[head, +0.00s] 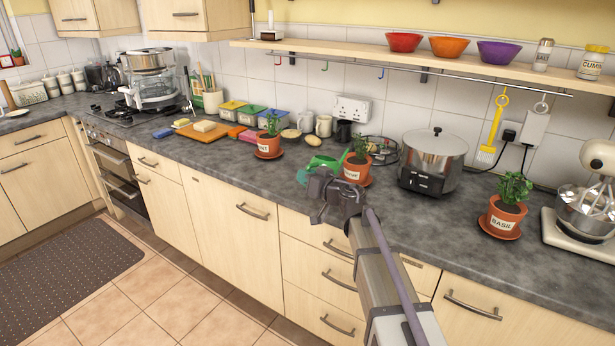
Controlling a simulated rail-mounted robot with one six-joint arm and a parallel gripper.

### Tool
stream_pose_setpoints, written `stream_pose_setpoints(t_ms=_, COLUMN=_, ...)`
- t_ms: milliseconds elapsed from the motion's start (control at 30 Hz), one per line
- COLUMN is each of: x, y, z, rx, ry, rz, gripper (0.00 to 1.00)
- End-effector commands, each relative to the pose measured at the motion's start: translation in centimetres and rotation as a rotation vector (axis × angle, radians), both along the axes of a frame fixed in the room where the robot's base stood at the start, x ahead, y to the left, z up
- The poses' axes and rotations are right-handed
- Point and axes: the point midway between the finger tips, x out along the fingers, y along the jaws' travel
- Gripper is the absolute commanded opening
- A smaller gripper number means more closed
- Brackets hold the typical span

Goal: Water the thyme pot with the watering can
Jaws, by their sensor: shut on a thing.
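The green watering can (322,163) is at my gripper (316,192), over the front part of the counter. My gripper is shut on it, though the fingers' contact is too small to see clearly. A terracotta pot (355,170) stands just right of the can; its label seems to end in "ME", which fits thyme. It holds a small green plant, and my arm's end hides its lower left. The can's spout points up and right towards this plant; I cannot tell whether they touch. No water is visible.
Another terracotta herb pot (268,145) stands to the left, its label hard to read. A basil pot (503,217) stands to the right, near a stand mixer (588,208). A steel cooker (433,162) stands right of the thyme pot. A shelf (440,60) runs above.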

Motion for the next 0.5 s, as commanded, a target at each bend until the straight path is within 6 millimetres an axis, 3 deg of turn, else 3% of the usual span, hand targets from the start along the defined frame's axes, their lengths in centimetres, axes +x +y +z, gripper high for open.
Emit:
stream_pose_setpoints(t_ms=200, x=0.3, y=-0.3, z=-3.8, rx=-0.081, ry=-0.087, rz=-0.001, gripper=0.00)
stream_pose_setpoints(t_ms=500, x=0.7, y=-0.6, z=-6.8, rx=-0.189, ry=-0.201, rz=0.000, gripper=0.00)
